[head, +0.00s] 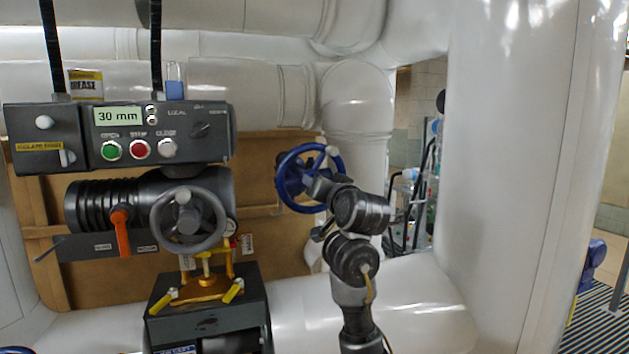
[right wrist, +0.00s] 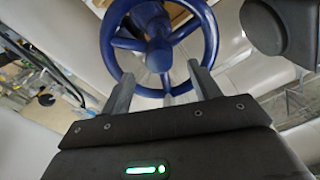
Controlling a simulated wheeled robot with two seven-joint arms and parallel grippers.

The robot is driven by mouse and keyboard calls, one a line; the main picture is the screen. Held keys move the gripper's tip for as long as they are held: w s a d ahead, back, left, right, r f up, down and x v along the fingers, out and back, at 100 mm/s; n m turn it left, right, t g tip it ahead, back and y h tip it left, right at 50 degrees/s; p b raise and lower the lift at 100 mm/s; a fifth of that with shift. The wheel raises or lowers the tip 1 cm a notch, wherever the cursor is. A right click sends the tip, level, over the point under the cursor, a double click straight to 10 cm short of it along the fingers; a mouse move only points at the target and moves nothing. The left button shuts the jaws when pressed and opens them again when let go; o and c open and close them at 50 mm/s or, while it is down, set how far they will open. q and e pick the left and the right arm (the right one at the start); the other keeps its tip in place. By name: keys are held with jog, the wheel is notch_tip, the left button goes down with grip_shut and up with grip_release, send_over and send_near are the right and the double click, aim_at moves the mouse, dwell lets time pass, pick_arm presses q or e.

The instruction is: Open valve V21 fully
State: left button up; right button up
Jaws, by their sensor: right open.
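A blue handwheel (head: 285,178) with spokes is mounted right of the grey actuator in the head view. It also fills the top middle of the right wrist view (right wrist: 108,42). A pale knob (head: 332,150) is on its rim. My right gripper (head: 312,183) is open at the wheel. In the right wrist view its two fingers (right wrist: 160,78) are spread, with the wheel's lower rim and a pale grey handle between or just beyond them; contact cannot be told. No readable V21 tag shows. My left gripper is not in view.
A control box (head: 190,118) shows "30 mm" (head: 118,116) above green, red and white buttons. Below it are a grey handwheel (head: 188,222), an orange lever (head: 121,232) and a yellow bracket (head: 208,288). Thick white pipes (head: 505,150) stand close on the right.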

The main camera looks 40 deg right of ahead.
jog(key=m+p, duration=0.5)
jog(key=m, duration=2.1)
jog(key=shift+m+p, duration=0.3)
